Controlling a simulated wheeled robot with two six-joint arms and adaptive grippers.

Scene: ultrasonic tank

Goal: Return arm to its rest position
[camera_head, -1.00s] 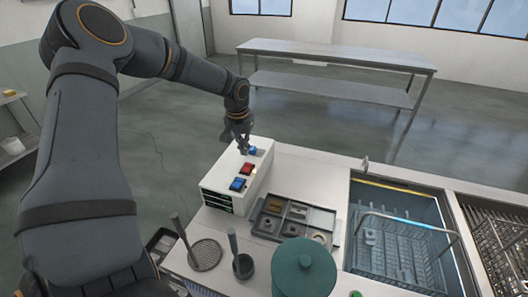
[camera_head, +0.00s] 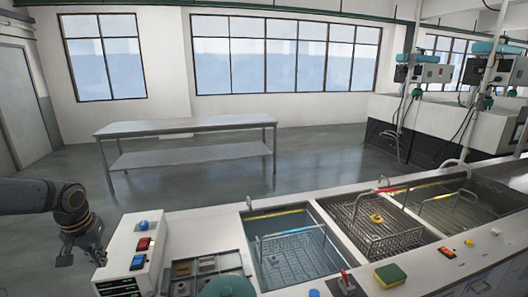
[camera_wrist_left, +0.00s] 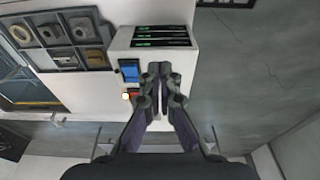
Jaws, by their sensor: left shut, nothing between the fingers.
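My left arm (camera_head: 28,196) comes in from the left edge of the head view. My left gripper (camera_head: 82,257) points down just left of the white control box (camera_head: 117,246), apart from its buttons. In the left wrist view the fingers of this gripper (camera_wrist_left: 161,70) are together with nothing between them, in front of the box's side. The box has a far blue button (camera_head: 143,225), a red button (camera_head: 143,243) and a near blue button (camera_head: 137,262). The right gripper does not show.
A parts tray (camera_head: 205,264) sits right of the box, with a green lid (camera_head: 228,288) in front. A tank (camera_head: 252,222) with a basket and further basins line the counter. A steel table (camera_head: 185,126) stands behind, with open floor between.

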